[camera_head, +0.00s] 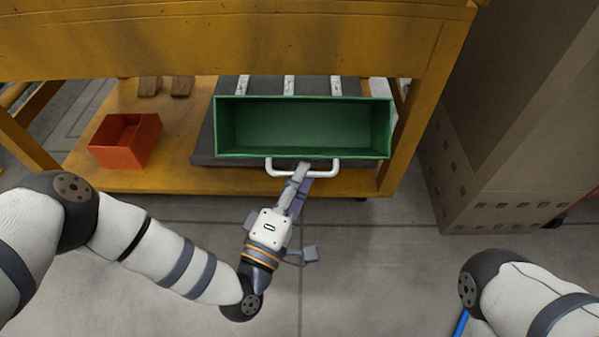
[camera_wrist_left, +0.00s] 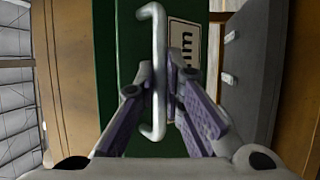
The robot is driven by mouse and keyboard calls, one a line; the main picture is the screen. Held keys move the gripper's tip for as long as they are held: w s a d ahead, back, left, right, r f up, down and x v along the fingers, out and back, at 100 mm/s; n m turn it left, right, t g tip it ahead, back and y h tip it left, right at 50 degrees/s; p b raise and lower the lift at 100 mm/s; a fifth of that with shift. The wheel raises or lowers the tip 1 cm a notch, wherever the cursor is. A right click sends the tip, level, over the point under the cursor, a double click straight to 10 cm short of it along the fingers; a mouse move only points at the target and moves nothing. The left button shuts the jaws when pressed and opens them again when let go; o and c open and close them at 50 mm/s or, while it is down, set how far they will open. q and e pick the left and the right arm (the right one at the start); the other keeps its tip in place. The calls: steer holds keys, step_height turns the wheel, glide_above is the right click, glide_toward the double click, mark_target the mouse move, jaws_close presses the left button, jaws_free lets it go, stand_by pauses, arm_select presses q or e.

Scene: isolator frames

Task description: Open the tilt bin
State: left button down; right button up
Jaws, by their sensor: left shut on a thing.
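The green tilt bin (camera_head: 300,122) sits on the lower shelf of the yellow rack in the head view. It is tipped forward, and its empty inside shows. Its pale bar handle (camera_head: 327,174) sticks out from the front edge. My left gripper (camera_head: 303,172) is at the middle of this handle and is shut on it. In the left wrist view the handle (camera_wrist_left: 158,45) runs upright between the fingers of my left gripper (camera_wrist_left: 168,85), with the green bin front (camera_wrist_left: 125,60) and a white label behind. My right arm shows at the lower right, but its gripper is out of view.
An orange-red open box (camera_head: 124,138) stands left of the bin on the wooden shelf (camera_head: 120,180). The yellow rack beam (camera_head: 220,45) crosses above the bin. A large brown carton (camera_head: 500,120) stands at right. The grey floor (camera_head: 370,270) between my arms is clear.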

arm_select(q)
steer(key=shift+w+a, duration=0.2)
steer(key=shift+w, duration=0.1)
steer(key=c, duration=1.7)
jaws_free()
steer(key=shift+w+f, duration=0.1)
steer(key=shift+f, duration=0.1)
steer(key=shift+d+r, duration=0.1)
steer(key=v, duration=1.2)
steer(key=shift+r, duration=0.1)
